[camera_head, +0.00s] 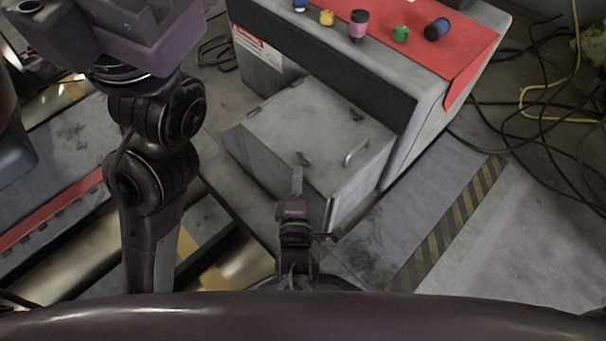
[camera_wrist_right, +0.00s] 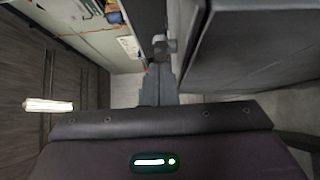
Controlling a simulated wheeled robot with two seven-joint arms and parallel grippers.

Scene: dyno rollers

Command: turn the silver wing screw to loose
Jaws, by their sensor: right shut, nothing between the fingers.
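The silver wing screw (camera_head: 303,158) is a small part on the top of a grey metal box (camera_head: 300,112), near its front edge. In the right wrist view a small grey part (camera_wrist_right: 160,44), seemingly the same screw, lies just beyond my fingertips. My right gripper (camera_head: 297,174) is at the front edge of the box, just short of the screw; its fingers also show in the right wrist view (camera_wrist_right: 160,74). They are together with nothing between them. Whether they touch the screw I cannot tell. My left arm stands at the left; its fingers are out of view.
The box top also has a handle (camera_head: 356,152) and a dark latch (camera_head: 357,114). A larger cabinet with a red top (camera_head: 455,62) stands behind, carrying several small coloured containers. Black cables (camera_head: 545,120) lie on the floor at right. Floor beside the striped band (camera_head: 447,225) is clear.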

